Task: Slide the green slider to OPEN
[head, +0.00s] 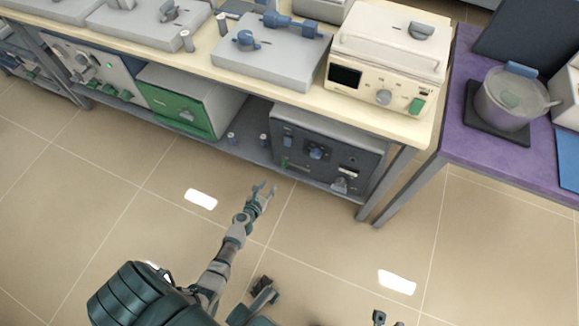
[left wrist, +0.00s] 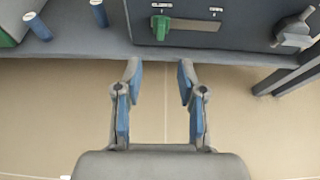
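The green slider (head: 284,162) is on the front of a dark grey furnace (head: 331,155) on the lower shelf. In the left wrist view the slider (left wrist: 161,27) is at the left end of a pale horizontal slot. No OPEN label is readable. My left gripper (head: 263,190) is in front of the shelf, below and left of the slider. In the left wrist view its fingers (left wrist: 159,85) are spread, empty and apart from the slider. Small dark parts at the bottom edge of the head view may be my right gripper (head: 386,319); its fingers cannot be made out.
The shelf edge (left wrist: 90,50) runs between my left fingers and the panel. Two small blue-topped cylinders (left wrist: 98,13) stand left of the furnace, beside a green-fronted box (head: 180,105). A bench leg (head: 385,185) is to the right. The floor in front is clear.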

